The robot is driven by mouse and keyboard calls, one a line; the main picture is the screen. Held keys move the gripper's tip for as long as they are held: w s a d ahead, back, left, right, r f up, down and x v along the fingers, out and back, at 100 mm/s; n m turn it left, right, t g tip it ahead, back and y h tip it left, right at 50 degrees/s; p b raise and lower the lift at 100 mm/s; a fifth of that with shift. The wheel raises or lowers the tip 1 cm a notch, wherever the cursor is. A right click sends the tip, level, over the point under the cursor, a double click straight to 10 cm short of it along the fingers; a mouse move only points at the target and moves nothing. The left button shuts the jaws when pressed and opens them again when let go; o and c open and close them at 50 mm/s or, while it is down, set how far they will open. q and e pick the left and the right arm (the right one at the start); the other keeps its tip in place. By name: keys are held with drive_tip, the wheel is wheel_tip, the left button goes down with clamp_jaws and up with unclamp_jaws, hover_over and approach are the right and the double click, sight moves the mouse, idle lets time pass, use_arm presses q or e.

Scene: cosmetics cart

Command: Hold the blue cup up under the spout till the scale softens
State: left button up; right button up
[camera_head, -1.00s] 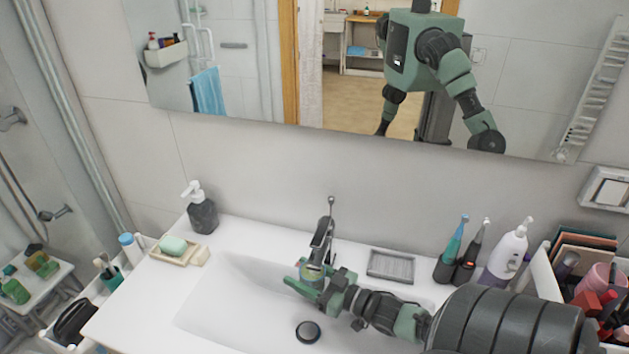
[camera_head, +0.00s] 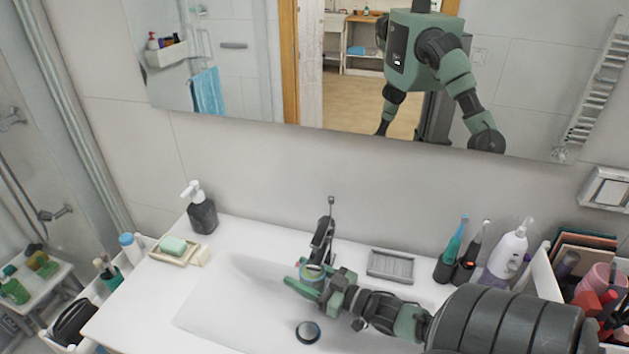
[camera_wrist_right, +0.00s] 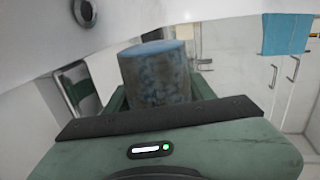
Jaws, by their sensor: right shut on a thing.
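The blue cup (camera_wrist_right: 157,78) shows in the right wrist view, its side mottled with brownish patches. In the head view a small part of the cup (camera_head: 312,273) shows between my fingers, directly below the tap's spout (camera_head: 319,246). My right gripper (camera_head: 318,284) is shut around the cup and holds it up above the basin, close under the spout. I cannot tell whether the cup's rim touches the spout or what is inside it. My left gripper is not in view.
The white basin (camera_head: 230,305) is clear around its dark drain (camera_head: 308,332). A soap dispenser (camera_head: 201,208) and soap dish (camera_head: 172,249) stand left. A grey tray (camera_head: 390,265), toothbrushes (camera_head: 450,255) and a white bottle (camera_head: 506,252) stand right, near my arm.

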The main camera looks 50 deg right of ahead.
drive_tip(key=shift+w, duration=0.1)
idle(0.3)
drive_tip(key=shift+f+b, duration=0.7)
drive_tip(key=shift+f, duration=0.05)
drive_tip(key=shift+f+b, duration=0.3)
drive_tip(key=shift+f, duration=0.1)
drive_tip(key=shift+a, duration=0.15)
drive_tip(key=s+a+p, duration=0.4)
drive_tip(key=a, duration=0.4)
idle(1.4)
drive_tip(key=shift+s+r, duration=0.1)
